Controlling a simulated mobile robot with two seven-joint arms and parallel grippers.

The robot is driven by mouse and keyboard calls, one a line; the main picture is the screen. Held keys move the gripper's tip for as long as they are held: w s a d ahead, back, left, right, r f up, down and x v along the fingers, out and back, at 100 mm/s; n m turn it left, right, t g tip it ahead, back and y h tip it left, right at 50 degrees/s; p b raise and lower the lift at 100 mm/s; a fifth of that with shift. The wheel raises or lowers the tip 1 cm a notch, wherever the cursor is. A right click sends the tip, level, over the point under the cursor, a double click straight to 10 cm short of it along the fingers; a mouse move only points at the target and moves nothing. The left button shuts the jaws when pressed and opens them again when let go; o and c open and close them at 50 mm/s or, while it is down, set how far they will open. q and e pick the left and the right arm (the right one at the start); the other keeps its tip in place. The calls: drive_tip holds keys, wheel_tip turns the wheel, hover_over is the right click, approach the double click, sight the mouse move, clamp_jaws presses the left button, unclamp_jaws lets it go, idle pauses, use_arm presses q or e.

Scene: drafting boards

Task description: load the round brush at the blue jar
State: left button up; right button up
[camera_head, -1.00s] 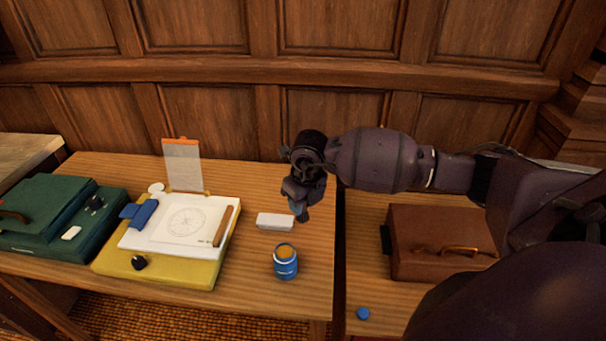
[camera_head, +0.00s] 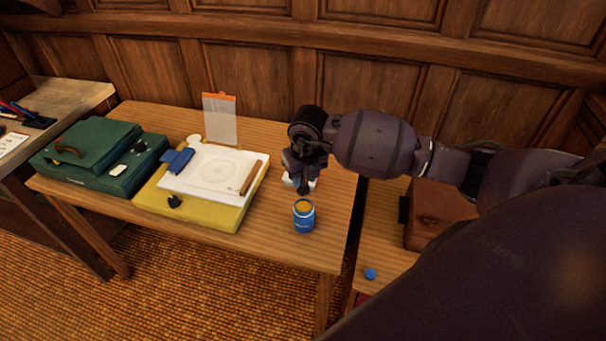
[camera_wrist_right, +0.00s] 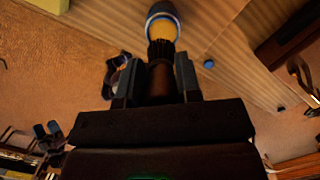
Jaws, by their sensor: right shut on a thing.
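The blue jar (camera_head: 304,221) stands upright and open on the wooden table, with orange-yellow contents at its mouth. It also shows at the top of the right wrist view (camera_wrist_right: 163,10). My right gripper (camera_head: 303,188) is just behind and above the jar in the head view. In the right wrist view it is shut on the round brush (camera_wrist_right: 160,72), which has a brown body and dark bristles. The bristles overlap the near edge of the jar's mouth in that view; I cannot tell whether they touch the contents. My left gripper is in neither view.
A yellow board (camera_head: 186,207) with a white drawing sheet (camera_head: 209,170) lies left of the jar. A green case (camera_head: 112,178) is farther left. A white block (camera_head: 288,180) is partly hidden behind my gripper. A blue cap (camera_head: 370,273) and brown case (camera_head: 426,228) are on the right-hand surface.

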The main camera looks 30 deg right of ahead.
sight(303, 192)
drive_tip(key=shift+f+b, duration=0.35)
drive_tip(key=shift+f, duration=0.5)
drive_tip(key=shift+f+b, duration=1.05)
drive_tip(key=shift+f, duration=0.6)
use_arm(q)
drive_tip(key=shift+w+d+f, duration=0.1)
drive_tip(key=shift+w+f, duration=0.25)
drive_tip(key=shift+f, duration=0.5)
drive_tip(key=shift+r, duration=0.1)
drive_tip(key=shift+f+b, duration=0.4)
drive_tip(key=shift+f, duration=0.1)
use_arm(e)
drive_tip(key=shift+s+f, duration=0.1)
drive_tip(key=shift+f, duration=0.5)
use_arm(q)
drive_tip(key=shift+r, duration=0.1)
use_arm(e)
drive_tip(key=shift+r, duration=0.15)
drive_tip(key=shift+r+p, duration=1.3)
drive_tip(key=shift+r, duration=0.6)
drive_tip(key=shift+r+p, duration=0.9)
drive_tip(key=shift+r, duration=0.65)
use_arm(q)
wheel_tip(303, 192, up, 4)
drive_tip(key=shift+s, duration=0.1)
